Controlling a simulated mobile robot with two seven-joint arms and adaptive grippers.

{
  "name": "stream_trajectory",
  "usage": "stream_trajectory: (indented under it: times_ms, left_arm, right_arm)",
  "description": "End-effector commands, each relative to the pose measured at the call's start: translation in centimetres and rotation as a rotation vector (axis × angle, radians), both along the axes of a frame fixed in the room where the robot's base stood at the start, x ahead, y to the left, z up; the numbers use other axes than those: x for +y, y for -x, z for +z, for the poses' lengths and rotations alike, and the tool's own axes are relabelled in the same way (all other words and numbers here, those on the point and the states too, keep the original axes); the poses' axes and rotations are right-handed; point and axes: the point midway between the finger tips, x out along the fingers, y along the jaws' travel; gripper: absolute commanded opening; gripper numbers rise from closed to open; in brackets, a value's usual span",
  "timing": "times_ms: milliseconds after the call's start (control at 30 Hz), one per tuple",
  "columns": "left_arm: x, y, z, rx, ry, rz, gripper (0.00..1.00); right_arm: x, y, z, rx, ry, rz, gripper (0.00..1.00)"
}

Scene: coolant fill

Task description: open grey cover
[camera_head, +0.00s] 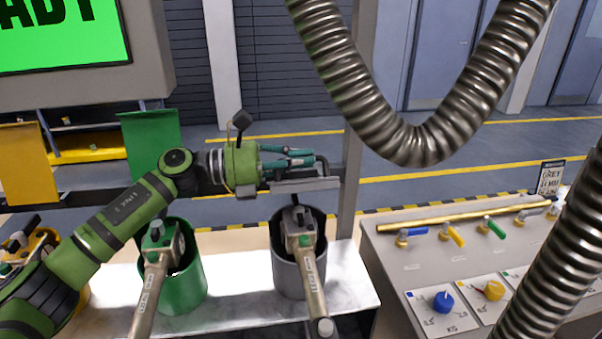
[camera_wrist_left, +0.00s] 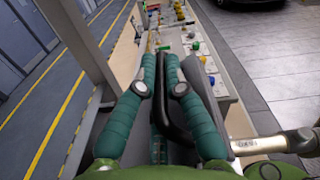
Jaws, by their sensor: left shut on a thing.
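The grey cover (camera_head: 306,185) shows nearly edge-on as a thin grey plate above the grey container (camera_head: 288,262). A black handle (camera_head: 322,166) stands on it. My left gripper (camera_head: 306,157) reaches in from the left at the handle, its green fingers shut on it. In the left wrist view the fingers (camera_wrist_left: 163,62) are close together around the black handle (camera_wrist_left: 176,115), with a grey edge of the cover (camera_wrist_left: 217,110) to their right. A nozzle (camera_head: 300,230) stands in the grey container. My right gripper is not in view.
The green cover (camera_head: 152,140) and yellow cover (camera_head: 20,150) stand upright at left. A green container (camera_head: 190,285) holds another nozzle (camera_head: 160,250). A grey post (camera_head: 350,185) rises close to my gripper. Corrugated hoses (camera_head: 345,75) hang at right, by a valve panel (camera_head: 400,270).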

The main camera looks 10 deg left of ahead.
Motion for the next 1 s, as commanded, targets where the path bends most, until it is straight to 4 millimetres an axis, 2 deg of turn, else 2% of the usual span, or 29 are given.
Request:
stream_trajectory:
  times_ms: [200, 600, 633, 667, 700, 1000]
  left_arm:
    - [0.21, -0.57, 0.67, -0.006, 0.002, 0.002, 0.0]
    - [0.23, -0.63, 0.76, -0.007, 0.001, 0.002, 0.0]
    - [0.23, -0.63, 0.76, -0.007, 0.001, 0.002, 0.19]
    - [0.23, -0.62, 0.76, -0.007, 0.001, 0.002, 0.31]
    - [0.23, -0.62, 0.75, -0.007, 0.001, 0.002, 0.35]
    - [0.28, -0.61, 0.64, -0.005, 0.0, 0.002, 0.35]
  right_arm:
    - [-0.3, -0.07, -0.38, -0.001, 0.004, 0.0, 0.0]
    - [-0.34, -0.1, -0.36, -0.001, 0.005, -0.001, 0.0]
    - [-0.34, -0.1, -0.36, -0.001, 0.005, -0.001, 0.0]
    - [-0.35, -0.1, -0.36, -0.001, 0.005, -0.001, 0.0]
    - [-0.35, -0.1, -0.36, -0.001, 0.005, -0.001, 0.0]
    - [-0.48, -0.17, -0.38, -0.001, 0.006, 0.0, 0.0]
